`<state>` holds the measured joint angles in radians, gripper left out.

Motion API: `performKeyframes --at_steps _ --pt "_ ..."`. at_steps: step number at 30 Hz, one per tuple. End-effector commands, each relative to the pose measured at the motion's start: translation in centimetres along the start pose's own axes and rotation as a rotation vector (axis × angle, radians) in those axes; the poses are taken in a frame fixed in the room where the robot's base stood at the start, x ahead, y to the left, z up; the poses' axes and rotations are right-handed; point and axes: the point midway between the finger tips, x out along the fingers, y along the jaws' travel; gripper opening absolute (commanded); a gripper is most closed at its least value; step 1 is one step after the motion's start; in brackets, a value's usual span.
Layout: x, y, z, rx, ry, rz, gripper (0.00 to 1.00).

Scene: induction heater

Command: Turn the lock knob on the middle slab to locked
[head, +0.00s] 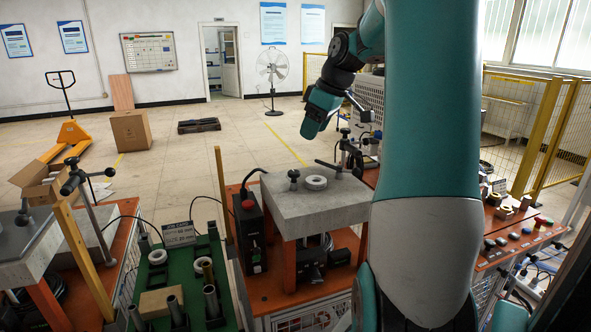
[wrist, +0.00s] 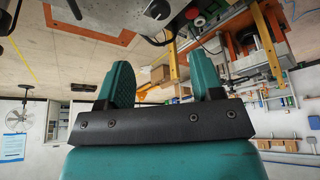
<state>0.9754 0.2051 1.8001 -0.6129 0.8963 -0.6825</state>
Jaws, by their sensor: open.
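The middle slab (head: 345,198) is a grey block on orange legs in the head view. On its top stand a small black knob (head: 293,177), a pale ring (head: 316,183) and a dark lever handle (head: 336,168) near the far edge. I cannot tell for sure which fitting is the lock knob, nor how it is set. My gripper (wrist: 163,77) shows its two teal fingers apart and empty in the wrist view. A grey slab (wrist: 110,10) shows at the top of that view, apart from the fingers. My arm hides the slab's right side in the head view.
A black box with a red button (head: 248,218) stands left of the slab. A green tray (head: 152,283) with upright tubes lies further left. Another slab with a T-handle (head: 75,182) stands at far left. A button panel (head: 505,235) is at right, before a yellow fence (head: 548,140).

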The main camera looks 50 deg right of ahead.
Motion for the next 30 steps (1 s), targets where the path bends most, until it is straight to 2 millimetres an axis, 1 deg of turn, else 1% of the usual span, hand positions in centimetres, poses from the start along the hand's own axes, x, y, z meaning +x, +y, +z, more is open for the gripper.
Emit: performKeyframes --at_steps 1,9,12,15,18,21,30 --pt "1.3 -0.2 0.0 -0.001 -0.003 -0.006 0.6" --pt "7.3 -0.2 0.0 0.0 -0.005 -0.006 0.6" --pt "9.3 -0.2 -0.1 -0.001 -0.004 -0.006 0.6" --pt "10.8 -0.1 0.0 0.001 -0.003 -0.003 0.6" --pt "11.9 -0.1 -0.1 0.0 -0.002 -0.003 0.6" --pt "12.5 -0.1 0.0 0.0 -0.002 0.0 0.6" --pt "12.8 -0.1 0.0 0.001 -0.001 0.001 0.6"
